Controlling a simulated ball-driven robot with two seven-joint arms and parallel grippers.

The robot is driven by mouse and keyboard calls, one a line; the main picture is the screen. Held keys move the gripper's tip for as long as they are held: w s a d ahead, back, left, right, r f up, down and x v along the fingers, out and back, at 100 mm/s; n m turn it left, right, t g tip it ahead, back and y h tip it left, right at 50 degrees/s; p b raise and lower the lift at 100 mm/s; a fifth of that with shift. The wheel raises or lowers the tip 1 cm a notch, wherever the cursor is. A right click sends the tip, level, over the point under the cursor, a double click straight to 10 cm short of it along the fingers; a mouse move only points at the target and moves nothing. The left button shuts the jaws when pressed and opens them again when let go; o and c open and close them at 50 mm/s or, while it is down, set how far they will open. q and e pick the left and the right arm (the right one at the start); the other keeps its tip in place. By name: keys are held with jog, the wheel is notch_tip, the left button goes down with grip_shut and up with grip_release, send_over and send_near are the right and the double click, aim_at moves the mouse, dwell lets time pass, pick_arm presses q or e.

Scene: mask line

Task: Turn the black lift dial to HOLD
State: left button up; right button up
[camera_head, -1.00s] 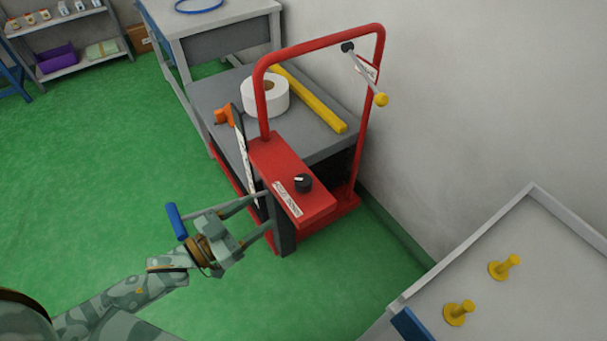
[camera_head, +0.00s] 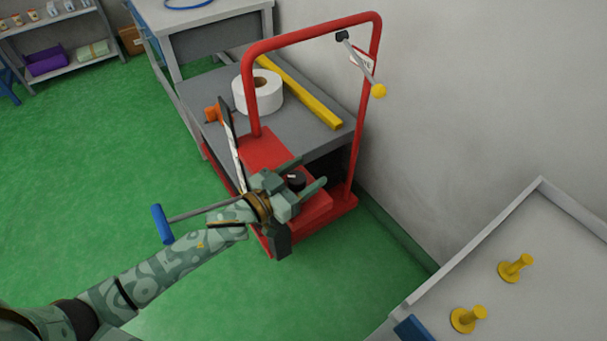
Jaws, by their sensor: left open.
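The black lift dial (camera_head: 296,181) is on top of the red control box (camera_head: 318,206) of the red-framed lift cart. My left gripper (camera_head: 309,173) reaches over the box from the left. Its two fingers are spread, one on either side of the dial as seen from here; I cannot tell whether they touch it. The dial shows a small pale mark on top, but its setting is too small to read. The white label on the box is hidden behind my gripper. My right gripper is not in view.
The cart's grey platform (camera_head: 296,133) bears a white roll (camera_head: 270,97) and a yellow bar (camera_head: 300,92). A lever with a yellow knob (camera_head: 379,91) hangs from the red frame. A blue-handled rod (camera_head: 162,224) sticks out left. A grey tray (camera_head: 455,270) with yellow pegs stands right.

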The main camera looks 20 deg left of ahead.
pick_arm(q)
jog(key=c, duration=1)
jog(key=shift+r+m+g+h, duration=0.1)
jog(key=shift+m+g+h, duration=0.3)
jog(key=shift+m+h, duration=0.25)
jog(key=shift+d+g+h+p, duration=0.1)
jog(key=shift+g+h+p, duration=0.2)
jog(key=shift+h, duration=0.15)
jog(key=shift+s, duration=0.1)
jog(key=o, duration=1)
